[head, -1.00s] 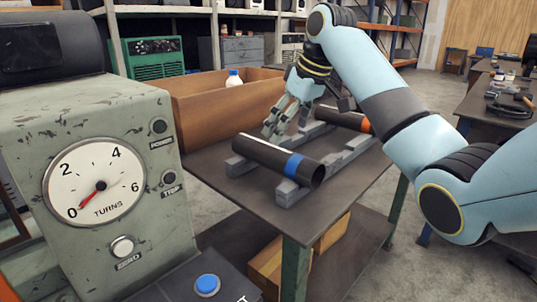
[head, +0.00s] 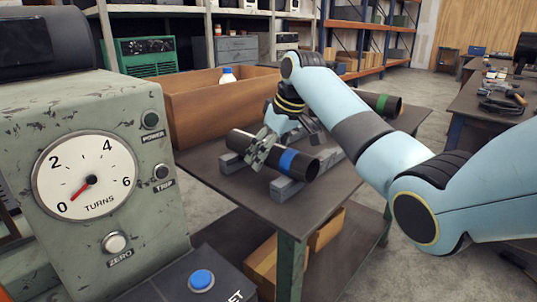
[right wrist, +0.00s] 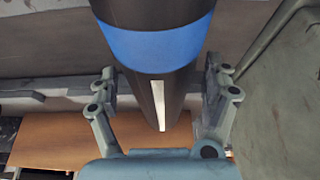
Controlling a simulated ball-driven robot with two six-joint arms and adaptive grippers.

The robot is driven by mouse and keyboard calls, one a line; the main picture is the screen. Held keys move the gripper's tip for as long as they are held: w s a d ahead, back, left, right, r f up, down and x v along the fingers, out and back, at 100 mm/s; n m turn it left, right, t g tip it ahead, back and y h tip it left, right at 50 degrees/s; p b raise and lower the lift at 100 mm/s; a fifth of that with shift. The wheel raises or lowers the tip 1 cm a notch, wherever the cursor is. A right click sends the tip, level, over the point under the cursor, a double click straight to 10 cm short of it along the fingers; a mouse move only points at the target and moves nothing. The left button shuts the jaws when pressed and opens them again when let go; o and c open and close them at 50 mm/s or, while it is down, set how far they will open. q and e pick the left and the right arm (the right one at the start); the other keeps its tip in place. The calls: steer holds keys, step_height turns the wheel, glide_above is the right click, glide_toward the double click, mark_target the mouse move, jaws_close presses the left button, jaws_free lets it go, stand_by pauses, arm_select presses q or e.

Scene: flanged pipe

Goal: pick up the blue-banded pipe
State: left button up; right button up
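The blue-banded pipe (head: 304,167) is dark and lies on grey rail supports on the table, its blue band near its right end. It also shows in the right wrist view (right wrist: 155,42), running down between the fingers, with a pale stripe below the band. My right gripper (head: 262,150) is at the pipe, left of the band, and hides part of it. In the right wrist view my right gripper (right wrist: 162,85) is open, one finger on each side of the pipe. Small gaps seem to remain beside the pads. My left gripper is not in view.
A green-banded pipe (head: 385,104) lies at the back right, partly behind my arm.

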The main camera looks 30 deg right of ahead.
steer(key=c, duration=1.6)
steer(key=shift+r, duration=0.1)
jaws_close()
steer(key=shift+w+r, duration=0.1)
